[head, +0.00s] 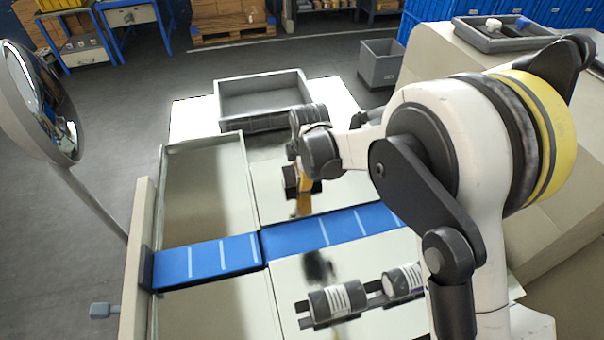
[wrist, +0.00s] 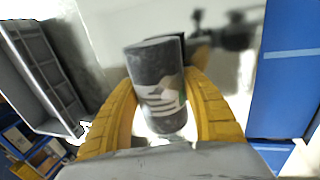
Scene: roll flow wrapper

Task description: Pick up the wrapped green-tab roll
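A dark roll with a pale printed label (wrist: 158,88) stands tilted between the two yellow fingers in the wrist view. My gripper (wrist: 160,80) is shut on it, with a finger against each side. In the head view my gripper (head: 303,195) points down just beyond the blue belt, and the roll cannot be clearly told there. Two more dark rolls with white labels, a left one (head: 338,301) and a right one (head: 404,280), lie on a black rack at the front; their tab colours are unclear.
The blue belt (head: 215,258) runs across the pale worktop, and shows at the right in the wrist view. A grey tray (head: 262,123) lies at the back. A blurred dark thing (head: 318,265) is near the rack. A round mirror (head: 45,105) stands at left.

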